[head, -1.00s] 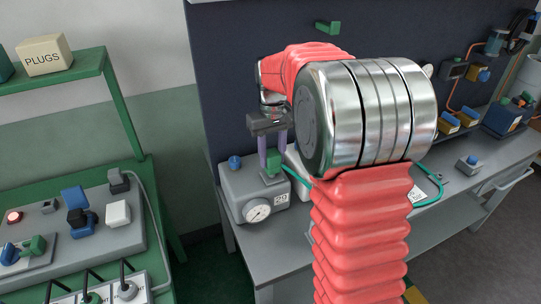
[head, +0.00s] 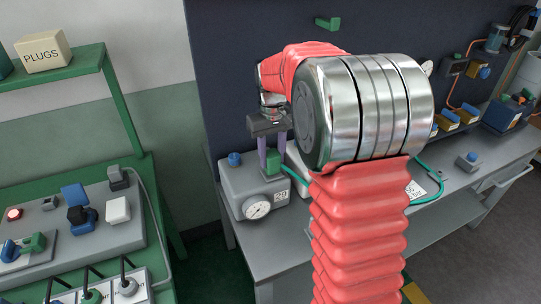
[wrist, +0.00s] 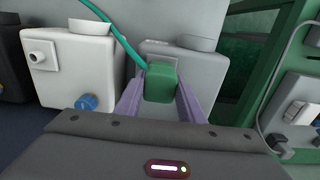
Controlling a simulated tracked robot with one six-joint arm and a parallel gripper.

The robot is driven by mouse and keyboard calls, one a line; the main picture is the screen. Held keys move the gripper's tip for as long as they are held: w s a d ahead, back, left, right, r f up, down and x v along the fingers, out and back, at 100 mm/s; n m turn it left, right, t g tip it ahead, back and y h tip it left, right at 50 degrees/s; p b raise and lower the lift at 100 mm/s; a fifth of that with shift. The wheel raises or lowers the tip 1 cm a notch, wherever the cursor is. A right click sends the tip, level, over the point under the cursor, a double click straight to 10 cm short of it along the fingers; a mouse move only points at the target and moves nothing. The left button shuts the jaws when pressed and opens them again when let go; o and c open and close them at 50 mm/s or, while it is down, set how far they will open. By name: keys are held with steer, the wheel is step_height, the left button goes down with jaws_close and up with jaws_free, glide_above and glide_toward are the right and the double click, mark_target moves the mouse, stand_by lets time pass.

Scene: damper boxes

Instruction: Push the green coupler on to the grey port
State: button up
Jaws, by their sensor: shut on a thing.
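The green coupler (head: 273,162) is between the two purple fingers of my gripper (head: 272,156), which is shut on it. In the head view it is upright at the top of the grey gauge box (head: 236,188). The grey port is mostly hidden under the coupler, so I cannot tell how far the coupler is on it. In the wrist view the coupler (wrist: 161,84) shows between the fingertips (wrist: 160,86), in front of a grey box (wrist: 205,65). A green hose (wrist: 118,35) runs from the coupler.
A blue knob (head: 235,159) and a round gauge (head: 257,207) are on the grey box. A white box (wrist: 72,65) stands beside it in the wrist view. A dark panel rises behind the bench. A green stand (head: 150,215) with switches is at left. My red arm hides the bench middle.

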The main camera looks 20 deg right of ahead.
steer(key=shift+f, duration=0.55)
stand_by(0.9)
steer(key=o, duration=1.3)
steer(key=shift+c, duration=0.2)
step_height(320, 180, up, 14)
steer(key=shift+f, duration=0.15)
